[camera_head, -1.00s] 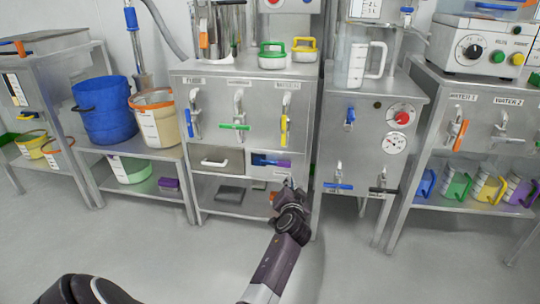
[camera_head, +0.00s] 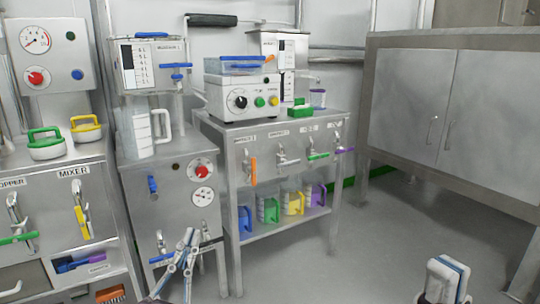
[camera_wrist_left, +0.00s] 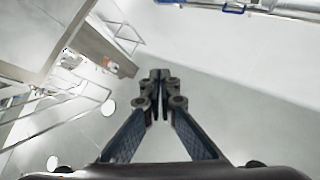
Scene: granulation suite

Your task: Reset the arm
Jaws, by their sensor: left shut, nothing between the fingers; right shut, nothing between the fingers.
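My left gripper (camera_head: 190,240) shows low in the head view, left of the middle, pointing up in front of the grey machine cabinet. Its fingers are shut with nothing between them. In the left wrist view its fingertips (camera_wrist_left: 160,78) meet above a pale, empty floor. My right gripper (camera_head: 448,264) shows at the bottom right of the head view, over bare floor. It is shut and empty. Most of both arms is outside the head view.
A steel bench (camera_head: 285,122) holds a control box (camera_head: 240,100) with a dial; several coloured jugs (camera_head: 268,210) stand on its lower shelf. A large steel cupboard (camera_head: 412,105) stands at the right. Open floor (camera_head: 370,235) lies between. The mixer cabinet (camera_head: 75,185) is at the left.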

